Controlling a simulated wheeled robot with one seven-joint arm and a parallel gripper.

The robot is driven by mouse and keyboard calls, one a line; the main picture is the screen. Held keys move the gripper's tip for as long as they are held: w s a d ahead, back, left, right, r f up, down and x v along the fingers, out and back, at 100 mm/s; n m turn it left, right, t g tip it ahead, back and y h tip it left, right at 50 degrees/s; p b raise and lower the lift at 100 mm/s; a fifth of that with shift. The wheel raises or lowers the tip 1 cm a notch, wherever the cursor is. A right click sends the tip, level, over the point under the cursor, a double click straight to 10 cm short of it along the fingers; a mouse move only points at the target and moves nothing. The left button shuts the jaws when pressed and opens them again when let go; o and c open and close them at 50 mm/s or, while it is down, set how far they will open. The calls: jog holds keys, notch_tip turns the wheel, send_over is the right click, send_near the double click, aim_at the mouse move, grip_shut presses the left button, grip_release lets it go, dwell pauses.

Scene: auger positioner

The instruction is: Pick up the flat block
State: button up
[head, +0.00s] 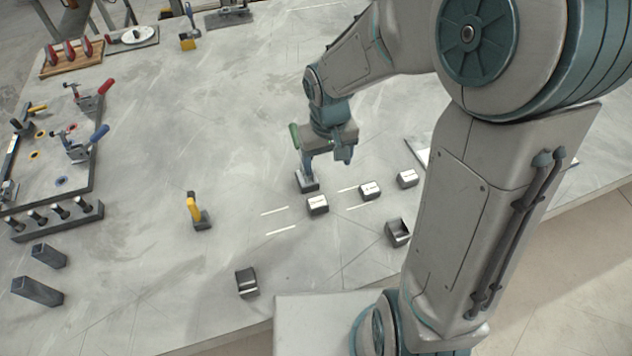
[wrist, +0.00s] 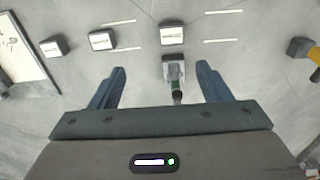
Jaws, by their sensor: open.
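Three small grey blocks with pale, labelled tops stand in a row on the table. The near one (head: 317,205) also shows in the wrist view (wrist: 172,34). The middle one (head: 370,190) and the far one (head: 407,178) show there too. The labels are too small to read, so I cannot tell which is the flat block. My gripper (head: 327,158) is open, fingers pointing down, beside and above the row. In the wrist view a green-handled tool (wrist: 175,72) on a grey base stands between the fingers, and no block is between them.
The green-handled tool's base (head: 308,184) is close to the near block. A hollow block (head: 398,233), a notched block (head: 247,284) and a yellow-handled tool (head: 196,212) stand around. A clamp fixture (head: 60,160) is at left. Painted white lines flank the row.

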notch_tip(320, 180, down, 2)
jog(key=a, duration=0.1)
send_over(318, 201)
jog(key=f, duration=0.8)
jog(key=shift+w+d+f, duration=0.1)
jog(key=shift+d+f, duration=0.1)
jog(key=shift+f, duration=0.1)
jog(key=shift+a+f, duration=0.15)
jog(key=shift+f, duration=1.15)
jog(key=shift+a+f, duration=0.1)
jog(key=shift+f, duration=1.2)
jog(key=c, duration=1.3)
